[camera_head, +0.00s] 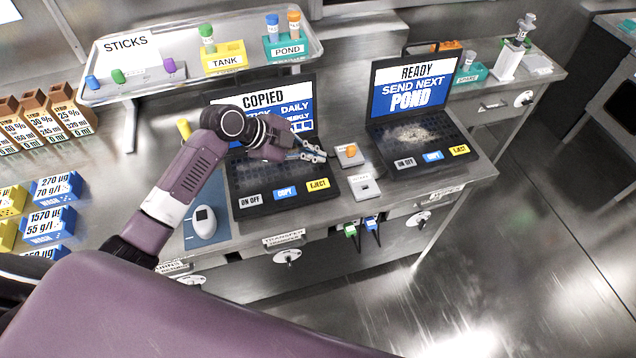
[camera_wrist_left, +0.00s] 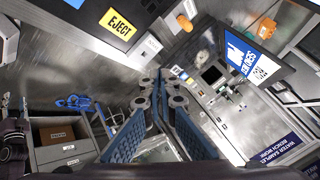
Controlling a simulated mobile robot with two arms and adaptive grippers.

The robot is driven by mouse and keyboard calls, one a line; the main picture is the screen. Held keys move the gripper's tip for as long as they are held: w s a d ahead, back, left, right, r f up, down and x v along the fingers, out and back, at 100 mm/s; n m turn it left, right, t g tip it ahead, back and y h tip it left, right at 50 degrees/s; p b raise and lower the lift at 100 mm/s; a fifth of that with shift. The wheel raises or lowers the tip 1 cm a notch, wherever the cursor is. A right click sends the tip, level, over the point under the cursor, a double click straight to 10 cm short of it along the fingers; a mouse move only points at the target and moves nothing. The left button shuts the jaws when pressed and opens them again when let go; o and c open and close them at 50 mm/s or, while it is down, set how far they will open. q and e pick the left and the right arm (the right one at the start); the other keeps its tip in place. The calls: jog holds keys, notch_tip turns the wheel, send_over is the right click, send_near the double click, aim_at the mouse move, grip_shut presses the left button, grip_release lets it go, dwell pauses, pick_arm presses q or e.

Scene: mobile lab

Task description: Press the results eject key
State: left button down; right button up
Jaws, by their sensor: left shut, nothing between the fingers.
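The left laptop (camera_head: 283,201) shows "COPIED" and has a white ON OFF key, a blue COPY key and a yellow EJECT key (camera_head: 318,184). The right laptop (camera_head: 420,135) shows "READY SEND NEXT POND" and has its own yellow EJECT key (camera_head: 459,150). My left gripper (camera_head: 318,154) is shut and empty above the left laptop's far right part, beyond its EJECT key in the picture. In the left wrist view a yellow EJECT key (camera_wrist_left: 119,24) lies at the upper left, apart from the shut fingertips (camera_wrist_left: 158,98). My right gripper is out of view.
Two small grey boxes, one with an orange plug (camera_head: 351,150), sit between the laptops. A white mouse (camera_head: 204,222) lies on a blue mat at left. A raised tray (camera_head: 200,62) with sticks stands behind. Green and blue plugs (camera_head: 350,230) hang at the front edge.

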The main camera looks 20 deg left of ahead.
aim_at(316, 185)
pick_arm(q)
jog(key=shift+f, duration=0.15)
notch_tip(316, 185, down, 9)
jog(key=b, duration=0.6)
jog(key=shift+b, duration=0.35)
dwell(1.0)
jog(key=shift+f+b, duration=0.25)
jog(key=shift+b, duration=0.1)
jog(key=shift+f+b, duration=0.4)
jog(key=shift+f, duration=0.05)
dwell(0.6)
jog(key=shift+r, duration=0.15)
jog(key=shift+r+p, duration=0.6)
jog(key=shift+r, duration=0.15)
